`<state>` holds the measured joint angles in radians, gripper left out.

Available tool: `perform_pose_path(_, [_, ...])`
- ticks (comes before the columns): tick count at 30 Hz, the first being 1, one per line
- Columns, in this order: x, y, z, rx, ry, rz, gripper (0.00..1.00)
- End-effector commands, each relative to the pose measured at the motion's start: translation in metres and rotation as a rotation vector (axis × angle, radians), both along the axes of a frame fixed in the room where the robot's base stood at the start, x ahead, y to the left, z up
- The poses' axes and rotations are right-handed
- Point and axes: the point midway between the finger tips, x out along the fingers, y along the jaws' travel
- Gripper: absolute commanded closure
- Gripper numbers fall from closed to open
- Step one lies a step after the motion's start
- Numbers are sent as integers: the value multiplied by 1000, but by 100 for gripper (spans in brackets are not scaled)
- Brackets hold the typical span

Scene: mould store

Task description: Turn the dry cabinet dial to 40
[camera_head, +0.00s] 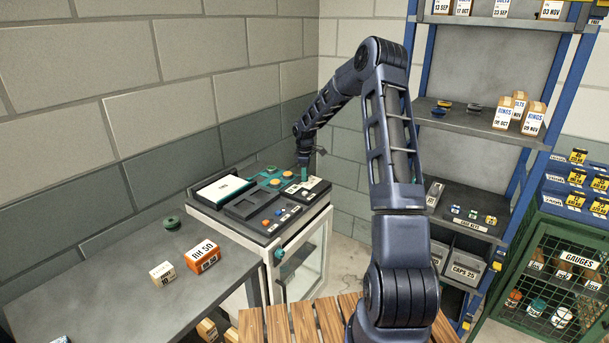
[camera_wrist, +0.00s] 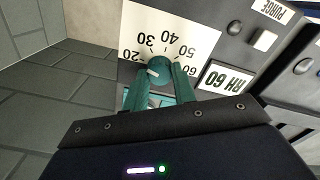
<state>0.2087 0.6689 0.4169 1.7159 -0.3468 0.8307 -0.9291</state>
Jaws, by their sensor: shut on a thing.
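The dry cabinet (camera_head: 308,262) stands by the wall, with its control panel on top. In the wrist view the teal dial (camera_wrist: 160,66) sits before a white scale plate (camera_wrist: 190,22) marked 20 to 60. A small white mark on the dial lies on its left side, toward the 20 end; its exact reading is unclear. The display (camera_wrist: 225,78) beside it reads RH 60. My gripper (camera_wrist: 161,76) is shut on the dial, one teal finger on either side. In the head view my gripper (camera_head: 304,173) reaches down to the panel's right back corner and hides the dial.
The panel also has a PURGE button (camera_wrist: 264,40) and coloured buttons (camera_head: 266,222). A grey table (camera_head: 125,270) with an orange RH 50 box (camera_head: 202,257) is at left. A blue-framed shelf (camera_head: 468,130) and a green GAUGES cage (camera_head: 560,270) are at right.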

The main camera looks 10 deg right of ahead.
Motion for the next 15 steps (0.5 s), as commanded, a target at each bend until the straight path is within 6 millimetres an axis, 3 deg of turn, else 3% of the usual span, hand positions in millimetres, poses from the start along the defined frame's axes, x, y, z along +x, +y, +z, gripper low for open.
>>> perform_pose_path(15, [1, 1, 1, -1, -2, -451, 96])
